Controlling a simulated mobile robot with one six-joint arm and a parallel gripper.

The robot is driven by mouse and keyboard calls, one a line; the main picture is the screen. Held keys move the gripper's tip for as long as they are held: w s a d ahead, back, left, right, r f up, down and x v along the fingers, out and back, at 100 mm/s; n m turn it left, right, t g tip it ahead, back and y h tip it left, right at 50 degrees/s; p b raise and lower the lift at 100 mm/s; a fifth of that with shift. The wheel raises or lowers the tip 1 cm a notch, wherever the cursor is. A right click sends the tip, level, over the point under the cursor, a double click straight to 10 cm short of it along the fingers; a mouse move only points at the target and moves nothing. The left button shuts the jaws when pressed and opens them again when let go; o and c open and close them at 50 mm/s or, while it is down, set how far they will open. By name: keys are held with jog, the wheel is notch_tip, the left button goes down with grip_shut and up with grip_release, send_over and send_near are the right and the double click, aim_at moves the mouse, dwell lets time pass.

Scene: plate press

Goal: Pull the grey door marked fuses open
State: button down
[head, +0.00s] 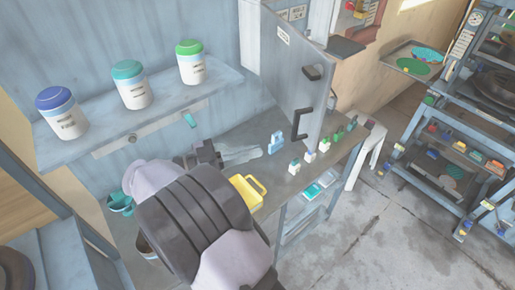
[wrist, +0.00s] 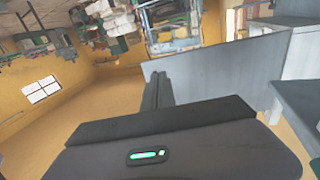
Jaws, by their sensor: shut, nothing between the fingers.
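The grey door (head: 287,75) hangs at the cabinet at the upper middle of the head view, with a small label near its top that is too small to read. It stands out at an angle and looks ajar. My gripper (head: 212,153) is left of and below the handle, over the bench, apart from the door. In the wrist view its fingers (wrist: 157,90) are together and empty. A grey panel (wrist: 225,70) lies beyond them; I cannot tell if it is the door.
The bench (head: 235,135) holds a yellow caddy (head: 248,190), a blue item (head: 276,142) and several small bottles. A shelf (head: 105,140) with three lidded jars is at left. A loaded rack (head: 465,150) stands at right.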

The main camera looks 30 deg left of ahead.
jog(key=b+x, duration=0.2)
jog(key=x, duration=0.8)
jog(key=shift+w+d+b, duration=0.25)
jog(key=shift+b, duration=0.05)
